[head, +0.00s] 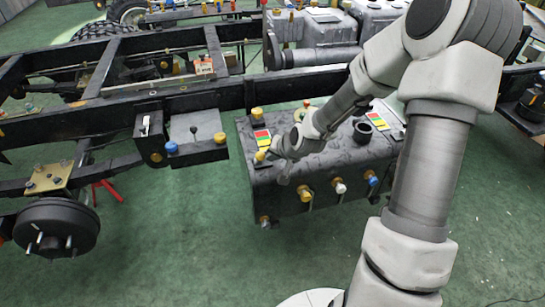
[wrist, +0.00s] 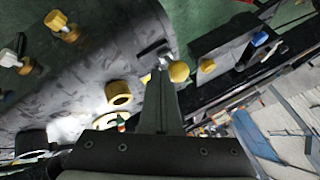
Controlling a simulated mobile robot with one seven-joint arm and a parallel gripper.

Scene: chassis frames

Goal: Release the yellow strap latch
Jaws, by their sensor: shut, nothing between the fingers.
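A yellow round knob (wrist: 179,72) on a small metal bracket, which looks like the yellow strap latch, sits at the edge of the dark tank (wrist: 85,85) in the wrist view. My gripper (wrist: 163,72) is shut and empty, its fingertips right beside the knob. I cannot tell whether they touch it. In the head view my gripper (head: 276,152) is low over the left end of the tank (head: 330,160), and the yellow knob (head: 260,156) shows just left of it. The lower part of the latch is partly hidden by the fingers.
Other yellow fittings (head: 257,113) (head: 306,194) and white and blue knobs stand on the tank. A black box with a blue knob (head: 172,147) is to the left on the chassis rail (head: 90,118). Green floor (head: 170,250) is open in front.

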